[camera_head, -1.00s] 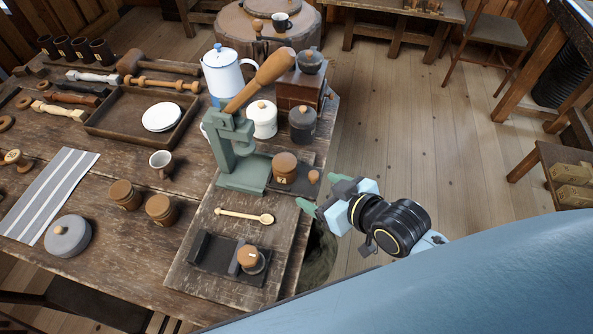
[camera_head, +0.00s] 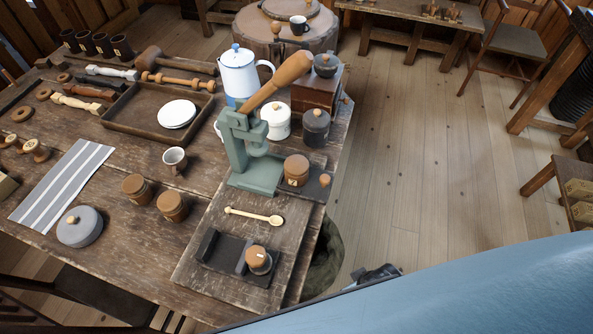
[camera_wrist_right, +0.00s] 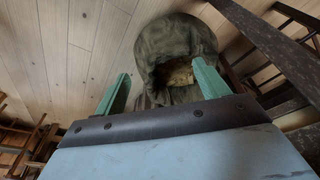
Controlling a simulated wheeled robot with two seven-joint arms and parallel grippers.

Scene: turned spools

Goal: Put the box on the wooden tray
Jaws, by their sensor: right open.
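The wooden tray (camera_head: 135,107) lies on the far left part of the bench, with a white saucer (camera_head: 177,114) in it. I cannot tell which item is the box: a round grey lidded container (camera_head: 79,227) stands at the near left, and small brown lidded pots (camera_head: 135,188) stand near the middle. Another small brown-lidded pot (camera_head: 258,261) sits on a dark holder at the front. My right gripper (camera_wrist_right: 161,70) is open and empty in the right wrist view, above the floor. It is hidden in the head view. My left gripper is not in view.
A green press (camera_head: 240,150) with a wooden lever stands at the bench's right side, near a white pot (camera_head: 239,75). A dark cloth sack (camera_wrist_right: 175,50) is below my right gripper beside the bench.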

